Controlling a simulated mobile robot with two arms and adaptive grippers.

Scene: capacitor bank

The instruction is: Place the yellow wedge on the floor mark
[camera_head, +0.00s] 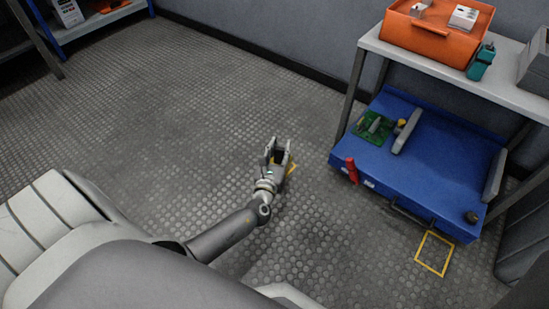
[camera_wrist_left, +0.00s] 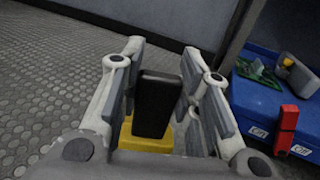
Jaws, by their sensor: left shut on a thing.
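My left gripper (camera_head: 279,151) reaches low over the floor in the middle of the head view. Its fingers are shut on the yellow wedge (camera_wrist_left: 146,140), which shows in the left wrist view as a yellow lower part with a dark upright block on top. In the head view the fingers mostly hide it. A small yellow patch shows beside the gripper there; I cannot tell whether it is the wedge or a marking. The floor mark (camera_head: 421,247), a yellow square outline, lies at the lower right, apart from the gripper and empty. My right gripper is not in view.
A blue case (camera_head: 440,175) with a red handle (camera_head: 352,170) stands between the gripper and the bench (camera_head: 395,52). An orange toolbox (camera_head: 425,38) sits on the bench. A dark object (camera_head: 520,240) stands right of the mark. The floor at left is clear.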

